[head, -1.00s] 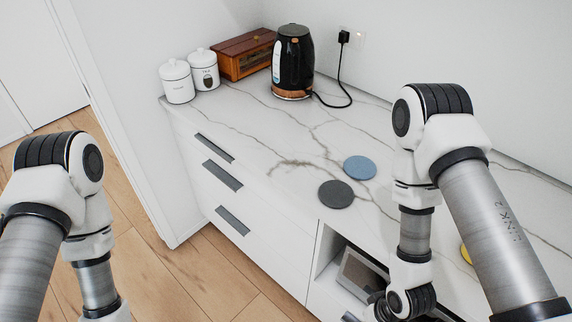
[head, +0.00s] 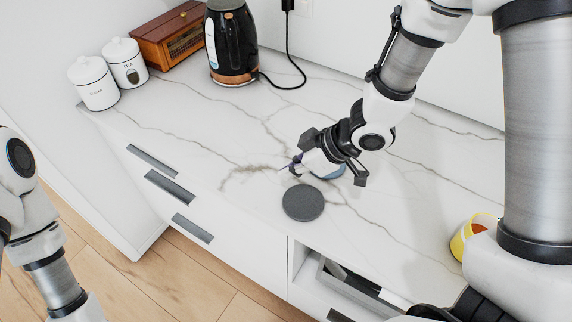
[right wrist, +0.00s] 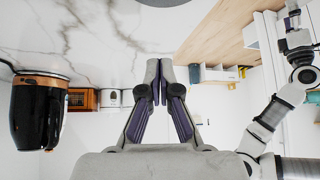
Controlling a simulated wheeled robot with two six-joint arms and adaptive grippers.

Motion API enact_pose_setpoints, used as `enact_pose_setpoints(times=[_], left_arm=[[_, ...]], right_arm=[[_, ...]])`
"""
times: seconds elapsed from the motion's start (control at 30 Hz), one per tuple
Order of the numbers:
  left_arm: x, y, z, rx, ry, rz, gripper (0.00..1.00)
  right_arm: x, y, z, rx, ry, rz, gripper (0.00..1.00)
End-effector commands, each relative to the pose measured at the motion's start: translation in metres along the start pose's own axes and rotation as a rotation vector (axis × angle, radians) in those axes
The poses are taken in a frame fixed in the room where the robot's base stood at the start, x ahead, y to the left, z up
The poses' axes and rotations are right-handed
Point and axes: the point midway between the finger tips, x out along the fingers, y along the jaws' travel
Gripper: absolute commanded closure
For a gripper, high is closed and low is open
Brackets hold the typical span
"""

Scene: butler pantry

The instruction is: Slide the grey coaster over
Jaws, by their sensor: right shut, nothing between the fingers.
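The dark grey round coaster (head: 303,203) lies flat on the marble counter near its front edge. My right gripper (head: 293,168) is shut and empty, just behind the coaster and low over the counter; I cannot tell whether it touches the marble. Its closed fingers also show in the right wrist view (right wrist: 159,64), where a dark part of the grey coaster (right wrist: 237,3) is cut off by the top edge. A blue coaster (head: 338,174) is mostly hidden behind my right gripper. My left gripper (right wrist: 292,12) shows small at the upper right of the right wrist view; its opening is unclear.
A black kettle (head: 231,45), a wooden box (head: 170,38) and two white canisters (head: 95,84) stand at the back left. A yellow cup (head: 470,235) stands at the right. Below the front edge is an open niche (head: 345,280). The counter left of the grey coaster is clear.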

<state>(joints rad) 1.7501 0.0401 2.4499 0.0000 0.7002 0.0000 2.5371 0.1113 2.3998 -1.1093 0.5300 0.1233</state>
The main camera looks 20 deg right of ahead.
Motion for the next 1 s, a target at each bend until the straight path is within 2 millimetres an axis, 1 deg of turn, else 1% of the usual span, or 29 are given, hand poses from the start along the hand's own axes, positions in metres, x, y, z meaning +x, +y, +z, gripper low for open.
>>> enact_pose_setpoints(times=[0.23, 0.47, 0.5, 0.6, 0.7, 0.8, 1.0], left_arm=[[0.002, 0.000, 0.000, 0.000, -0.001, 0.000, 0.08], [-0.001, 0.000, 0.000, 0.000, 0.000, 0.000, 0.08], [-0.002, 0.000, 0.000, 0.000, 0.000, 0.000, 0.08], [-0.004, 0.000, 0.000, 0.000, 0.000, 0.000, 0.08], [-0.006, 0.000, 0.000, 0.000, -0.001, 0.000, 0.08], [-0.007, 0.000, 0.000, 0.000, -0.001, 0.000, 0.08], [-0.006, 0.000, 0.000, 0.000, 0.000, 0.000, 0.08]], right_arm=[[0.047, -0.002, 0.002, -0.003, -0.006, -0.004, 1.00], [0.091, -0.002, 0.001, -0.001, -0.005, -0.004, 1.00], [0.091, -0.001, 0.003, 0.005, -0.002, -0.002, 1.00], [0.078, -0.001, 0.017, 0.010, 0.000, -0.002, 1.00], [0.071, -0.001, 0.026, 0.007, 0.000, -0.001, 1.00], [0.068, -0.001, 0.031, 0.004, -0.001, -0.001, 1.00], [0.068, -0.001, 0.032, 0.001, -0.002, -0.001, 1.00]])
